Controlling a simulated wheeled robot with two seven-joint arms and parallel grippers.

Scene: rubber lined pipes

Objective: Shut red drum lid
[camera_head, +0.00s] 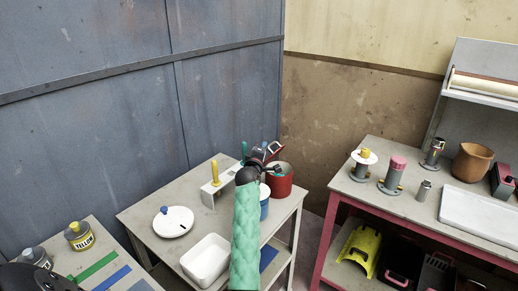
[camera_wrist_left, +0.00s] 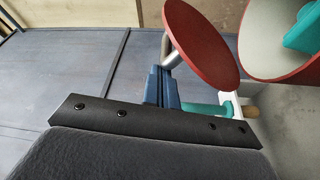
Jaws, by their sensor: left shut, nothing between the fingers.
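The red drum (camera_head: 281,186) stands at the far right corner of the middle table. In the left wrist view the drum (camera_wrist_left: 290,74) is open, with a pale inside and a teal thing in it. Its round red lid (camera_wrist_left: 203,43) stands tilted open beside the mouth; in the head view the lid (camera_head: 276,149) is small and partly hidden. My left gripper (camera_head: 260,156) is beside the lid, left of the drum. In the left wrist view its blue fingers (camera_wrist_left: 164,86) are shut and empty, close to the lid's lower left edge; contact is unclear. My right gripper is out of view.
A blue container (camera_head: 264,207) sits beside the drum, partly behind my green-sleeved left arm. A grey holder with a yellow-handled tool (camera_head: 214,174), a white plate (camera_head: 173,222) and a white tub (camera_head: 206,260) share the table. A red-framed bench (camera_head: 333,205) stands to the right.

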